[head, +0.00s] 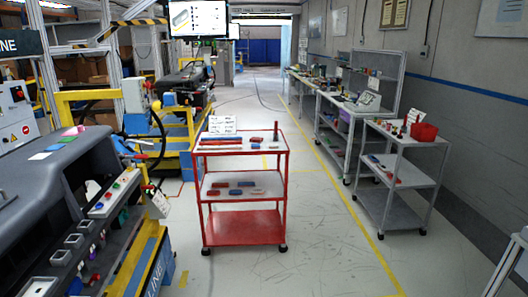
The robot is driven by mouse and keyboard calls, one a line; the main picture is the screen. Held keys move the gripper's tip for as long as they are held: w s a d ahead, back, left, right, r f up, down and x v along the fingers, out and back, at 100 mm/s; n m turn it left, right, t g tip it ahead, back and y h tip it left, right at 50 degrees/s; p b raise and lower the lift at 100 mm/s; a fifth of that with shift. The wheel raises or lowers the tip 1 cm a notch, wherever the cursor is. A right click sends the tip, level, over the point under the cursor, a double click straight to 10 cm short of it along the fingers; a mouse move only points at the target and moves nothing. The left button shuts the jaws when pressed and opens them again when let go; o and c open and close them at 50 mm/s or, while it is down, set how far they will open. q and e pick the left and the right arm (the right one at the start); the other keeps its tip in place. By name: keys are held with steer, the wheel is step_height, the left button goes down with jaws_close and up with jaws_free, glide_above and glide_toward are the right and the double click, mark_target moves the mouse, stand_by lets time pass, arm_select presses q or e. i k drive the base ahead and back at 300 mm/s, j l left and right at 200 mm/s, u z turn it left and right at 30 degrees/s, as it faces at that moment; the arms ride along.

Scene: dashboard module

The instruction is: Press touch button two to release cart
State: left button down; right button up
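A red cart (243,239) with three shelves stands on the floor ahead, apart from the dashboard station. A dark grey dashboard (30,185) fills the lower left. A light control strip (108,203) along its right side carries several small coloured buttons, among them green and red ones. Several square grey pads (61,257) sit on the strip's near part. I cannot tell which of these is touch button two, as no label is readable. Neither of my grippers is in view.
A grey cart (401,162) and a workbench (343,110) line the right wall. A yellow-framed machine (182,130) stands behind the dashboard. A white-framed object (512,262) cuts into the lower right corner. The floor between the red cart and the right-hand carts is clear.

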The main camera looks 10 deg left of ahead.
mark_target(157, 106)
steer(key=i, duration=2.1)
steer(key=i+l+u, duration=0.2)
steer(key=i+u, duration=0.15)
steer(key=i, duration=0.3)
steer(key=i+l+u, duration=0.35)
steer(key=i, duration=0.25)
steer(key=i+l+u, duration=0.4)
steer(key=i+l, duration=0.15)
